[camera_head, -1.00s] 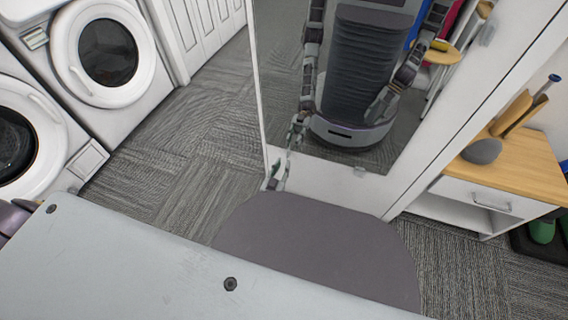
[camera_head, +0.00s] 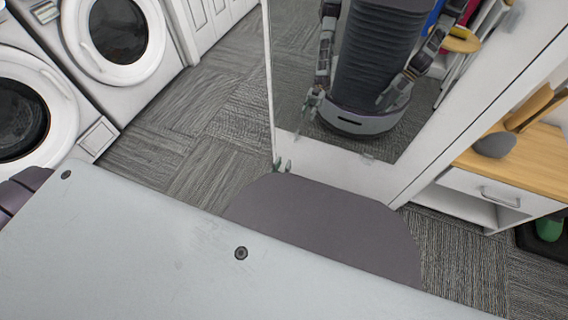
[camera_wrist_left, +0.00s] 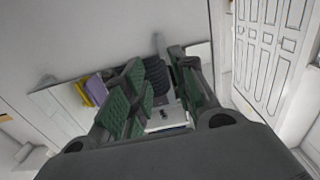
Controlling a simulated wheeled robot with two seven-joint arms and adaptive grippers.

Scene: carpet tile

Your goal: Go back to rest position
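The tips of my left gripper (camera_head: 282,165) show just past the far edge of my dark base, in front of the white panel below a mirror. In the left wrist view its two green-padded fingers (camera_wrist_left: 160,85) stand apart with nothing held between them. The rest of that arm is mostly hidden behind my pale body, with part of it at the left edge. My right gripper is not directly in view. Both my arms show, hanging down, in the mirror's reflection.
The mirror (camera_head: 300,70) stands close ahead. Two white washing machines (camera_head: 118,35) stand at left. A wooden-topped cabinet (camera_head: 510,170) with a drawer is at right. Carpet (camera_head: 180,130) is clear between the machines and mirror. A panelled white door (camera_wrist_left: 270,50) shows in the left wrist view.

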